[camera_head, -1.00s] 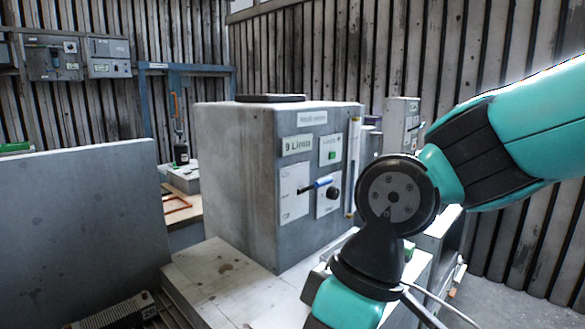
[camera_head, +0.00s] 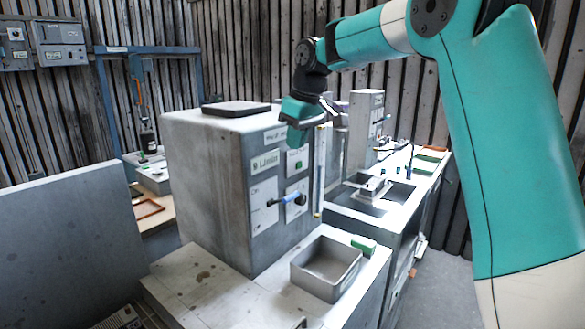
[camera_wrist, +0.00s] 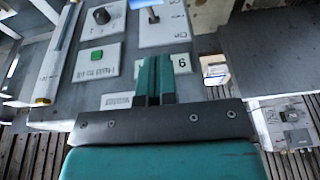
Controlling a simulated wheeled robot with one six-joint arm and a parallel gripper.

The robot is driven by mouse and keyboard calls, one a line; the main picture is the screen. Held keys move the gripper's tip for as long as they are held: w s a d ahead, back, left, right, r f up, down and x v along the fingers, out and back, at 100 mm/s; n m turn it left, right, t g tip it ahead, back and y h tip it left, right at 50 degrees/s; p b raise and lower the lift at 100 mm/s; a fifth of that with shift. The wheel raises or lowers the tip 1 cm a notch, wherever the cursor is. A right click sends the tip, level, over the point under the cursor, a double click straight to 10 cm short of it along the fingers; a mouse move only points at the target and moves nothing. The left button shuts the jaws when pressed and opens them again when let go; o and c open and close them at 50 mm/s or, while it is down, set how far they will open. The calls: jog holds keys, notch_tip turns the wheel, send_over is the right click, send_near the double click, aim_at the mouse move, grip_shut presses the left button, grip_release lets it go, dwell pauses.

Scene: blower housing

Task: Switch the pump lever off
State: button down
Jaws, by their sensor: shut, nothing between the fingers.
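A grey cabinet (camera_head: 215,190) carries a white lever plate (camera_head: 264,207) on its front. The blue-handled lever (camera_head: 290,198) sticks out to the right from the plate, near mid-height. In the wrist view the lever plate (camera_wrist: 172,28) is at top centre, with a bit of blue lever (camera_wrist: 145,3) at the top edge. My gripper (camera_head: 297,136) is high at the front of the cabinet, above the lever and apart from it. In the wrist view its teal fingers (camera_wrist: 154,75) are together and empty, over the number label.
A black knob (camera_wrist: 101,16) and a green button (camera_wrist: 97,55) sit beside the lever plate. An open grey bin (camera_head: 327,268) and a green object (camera_head: 363,244) stand on the bench below. A vertical gauge tube (camera_head: 320,170) edges the cabinet's right side.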

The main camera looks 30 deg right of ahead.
aim_at(292, 195)
jog(key=shift+w+d+r, duration=0.2)
jog(key=shift+w+d, duration=0.1)
jog(key=shift+d, duration=0.15)
jog(key=shift+w+d+r, duration=0.15)
jog(key=shift+w+d, duration=0.1)
jog(key=shift+d, duration=0.15)
jog(key=p+x, duration=0.1)
jog(key=x, duration=0.3)
jog(key=p+x, duration=0.1)
jog(key=x, duration=0.3)
jog(key=p+x, duration=0.1)
jog(key=x, duration=0.3)
jog(key=shift+s+d+f, duration=0.2)
jog(key=shift+s+f, duration=0.05)
jog(key=shift+f, duration=0.2)
jog(key=shift+f+p, duration=0.3)
jog(key=shift+f, duration=0.3)
